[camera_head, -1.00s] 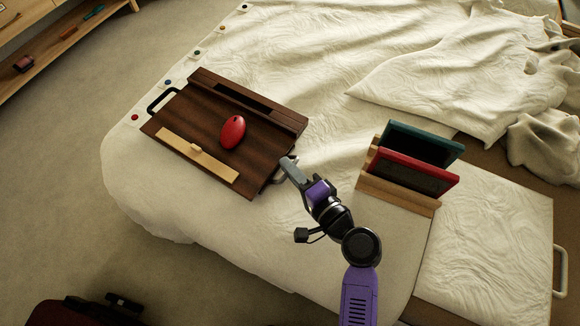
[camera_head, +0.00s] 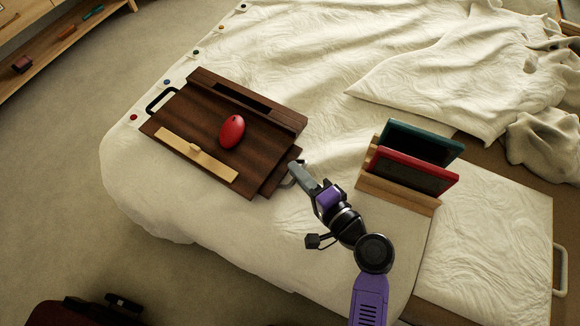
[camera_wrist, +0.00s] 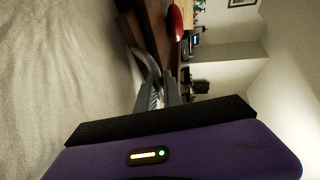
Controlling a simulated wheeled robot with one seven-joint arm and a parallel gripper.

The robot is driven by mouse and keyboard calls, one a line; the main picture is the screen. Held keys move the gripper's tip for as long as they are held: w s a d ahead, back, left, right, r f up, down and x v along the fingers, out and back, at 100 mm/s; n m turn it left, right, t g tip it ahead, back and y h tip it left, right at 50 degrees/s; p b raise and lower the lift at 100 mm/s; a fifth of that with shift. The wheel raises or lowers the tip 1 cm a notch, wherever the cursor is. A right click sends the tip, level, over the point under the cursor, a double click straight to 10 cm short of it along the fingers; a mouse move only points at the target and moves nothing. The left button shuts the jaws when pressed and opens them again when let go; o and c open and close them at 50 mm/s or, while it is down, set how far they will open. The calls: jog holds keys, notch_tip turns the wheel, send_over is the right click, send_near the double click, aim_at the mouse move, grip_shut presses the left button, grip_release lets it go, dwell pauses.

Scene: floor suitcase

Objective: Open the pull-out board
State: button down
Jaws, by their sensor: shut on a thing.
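A dark brown wooden lap desk (camera_head: 215,160) lies on the bed. The pull-out board (camera_head: 277,177) sticks out a short way from its right side, with a light metal handle (camera_head: 289,181) on its edge. My gripper (camera_head: 295,168) is shut on that handle, just right of the desk. In the wrist view the curved handle (camera_wrist: 147,62) runs between the fingers (camera_wrist: 160,95), beside the dark wood. The fingers partly hide the handle in the head view.
A red mouse (camera_head: 232,131) and a pale wooden strip (camera_head: 196,154) rest on the desk top. A wooden stand (camera_head: 395,195) holding a red-framed tablet (camera_head: 412,173) and a teal one (camera_head: 420,142) is right of my gripper. White bedding (camera_head: 330,120) surrounds them.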

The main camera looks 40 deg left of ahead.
jog(key=d, duration=0.4)
jog(key=w+d, duration=0.1)
jog(key=d, duration=0.7)
jog(key=shift+w, duration=0.35)
jog(key=c, duration=1.5)
grip_release()
jog(key=shift+v, duration=3.85)
jog(key=shift+s, duration=0.1)
